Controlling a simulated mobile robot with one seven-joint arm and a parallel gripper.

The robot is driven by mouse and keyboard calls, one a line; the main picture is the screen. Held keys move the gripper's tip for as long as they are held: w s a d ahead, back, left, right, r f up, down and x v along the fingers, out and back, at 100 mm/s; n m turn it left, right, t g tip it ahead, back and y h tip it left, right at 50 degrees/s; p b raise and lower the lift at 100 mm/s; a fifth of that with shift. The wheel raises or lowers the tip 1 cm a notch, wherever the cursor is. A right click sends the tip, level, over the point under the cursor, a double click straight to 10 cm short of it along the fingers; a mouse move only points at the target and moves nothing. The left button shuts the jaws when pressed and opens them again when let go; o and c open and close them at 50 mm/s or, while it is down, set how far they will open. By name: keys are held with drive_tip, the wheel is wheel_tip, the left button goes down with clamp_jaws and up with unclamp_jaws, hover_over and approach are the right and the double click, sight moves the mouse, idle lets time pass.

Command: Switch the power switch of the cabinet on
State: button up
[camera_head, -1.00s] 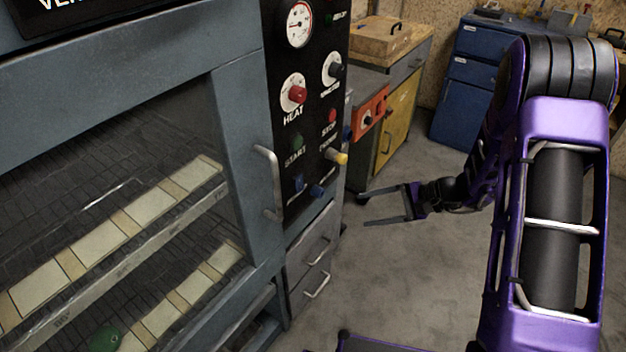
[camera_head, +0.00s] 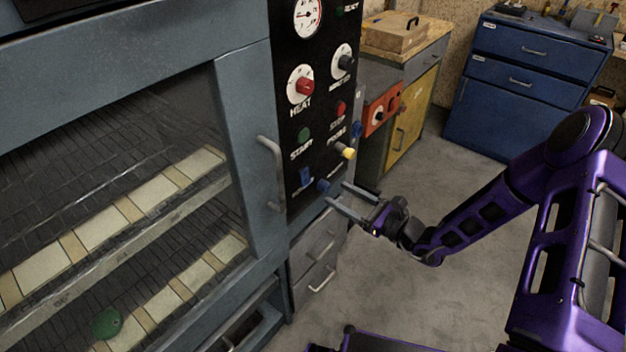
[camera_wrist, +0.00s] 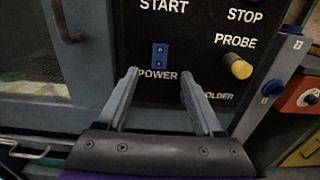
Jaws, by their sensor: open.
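The cabinet (camera_head: 240,130) is a grey oven-like unit with a glass front and a black control panel (camera_head: 318,110). The blue power switch (camera_head: 305,177) is low on the panel; in the wrist view the switch (camera_wrist: 160,55) sits just above the word POWER. My gripper (camera_head: 335,196) is open and empty, with its fingers pointing at the lower part of the panel. In the wrist view my gripper (camera_wrist: 158,85) has one finger on each side of the POWER label, with the switch slightly beyond the tips. I cannot tell whether the fingertips touch the panel.
A yellow probe knob (camera_wrist: 237,66) is right of the switch. The door handle (camera_head: 270,172) sticks out left of the panel. Drawers (camera_head: 318,255) lie below. Open floor (camera_head: 400,290) lies to the right.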

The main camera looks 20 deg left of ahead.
sight(306, 176)
drive_tip(key=x, duration=0.9)
drive_tip(key=shift+a, duration=0.25)
drive_tip(key=shift+b, duration=0.3)
clamp_jaws()
